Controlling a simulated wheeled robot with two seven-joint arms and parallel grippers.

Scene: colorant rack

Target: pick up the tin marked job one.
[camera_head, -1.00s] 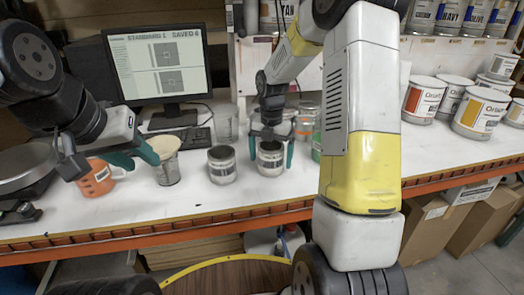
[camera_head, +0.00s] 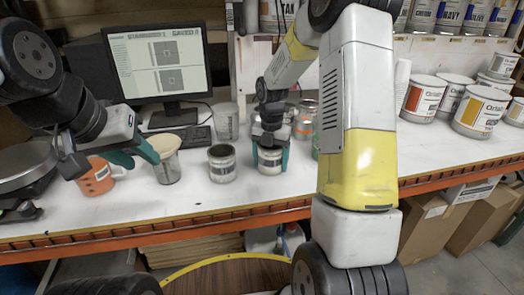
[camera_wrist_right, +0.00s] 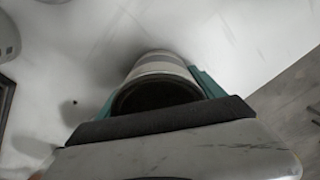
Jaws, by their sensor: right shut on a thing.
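A small grey tin (camera_head: 270,165) with a pale label stands on the white bench; I cannot read its marking. My right gripper (camera_head: 270,158) is shut on it from above, with a teal finger on each side. In the right wrist view the tin (camera_wrist_right: 160,68) shows between the fingers, its dark mouth facing the gripper (camera_wrist_right: 155,90). A similar open tin (camera_head: 222,165) stands just to the left, apart from it. My left gripper (camera_head: 133,156) is open and empty, between an orange cup and a clear cup.
The orange cup (camera_head: 96,176) and the clear cup with a cream top (camera_head: 166,160) stand at left. Clear containers (camera_head: 226,122) stand behind the tins. A monitor (camera_head: 157,65) is at the back, large paint tins (camera_head: 480,110) at right. The bench front is clear.

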